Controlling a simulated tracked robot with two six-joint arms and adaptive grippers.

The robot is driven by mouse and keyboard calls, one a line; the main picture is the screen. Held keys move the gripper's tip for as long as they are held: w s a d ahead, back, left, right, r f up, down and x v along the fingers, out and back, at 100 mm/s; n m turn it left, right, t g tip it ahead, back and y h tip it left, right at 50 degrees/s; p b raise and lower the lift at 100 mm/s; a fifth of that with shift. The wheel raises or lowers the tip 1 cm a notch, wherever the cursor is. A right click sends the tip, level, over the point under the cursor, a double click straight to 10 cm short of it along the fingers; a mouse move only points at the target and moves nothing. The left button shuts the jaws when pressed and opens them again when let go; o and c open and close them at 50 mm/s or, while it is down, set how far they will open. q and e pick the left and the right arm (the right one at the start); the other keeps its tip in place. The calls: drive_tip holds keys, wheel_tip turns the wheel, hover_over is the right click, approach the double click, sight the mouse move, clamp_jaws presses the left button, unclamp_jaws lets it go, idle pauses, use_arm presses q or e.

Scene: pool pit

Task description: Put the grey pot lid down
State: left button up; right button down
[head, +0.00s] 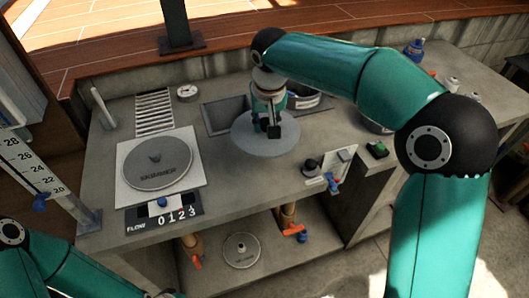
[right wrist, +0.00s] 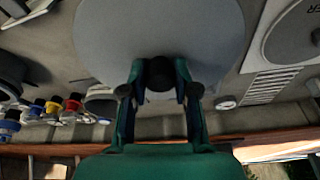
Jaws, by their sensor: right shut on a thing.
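The grey pot lid (head: 252,140) is a flat round disc at the middle of the counter, in front of the sink basin. My right gripper (head: 273,128) is over it, with its fingers shut on the lid's dark knob. In the right wrist view the lid (right wrist: 160,30) fills the upper middle, and its black knob (right wrist: 160,74) sits between the fingertips. I cannot tell whether the lid touches the counter or hangs just above it. My left arm shows at the lower left; its gripper is out of view.
A round skimmer cover (head: 157,164) lies on a pale square plate to the left, with a flow panel (head: 163,210) in front. A sink basin (head: 222,112) and a metal pot (head: 306,98) are behind. Valve fittings (head: 322,178) stand to the right. Counter (head: 230,184) in front is bare.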

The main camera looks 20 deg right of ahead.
wheel_tip(320, 180, down, 10)
drive_tip(key=shift+f, duration=0.25)
drive_tip(key=shift+f, duration=0.1)
drive_tip(key=c, duration=0.9)
unclamp_jaws()
drive_tip(key=v, duration=1.2)
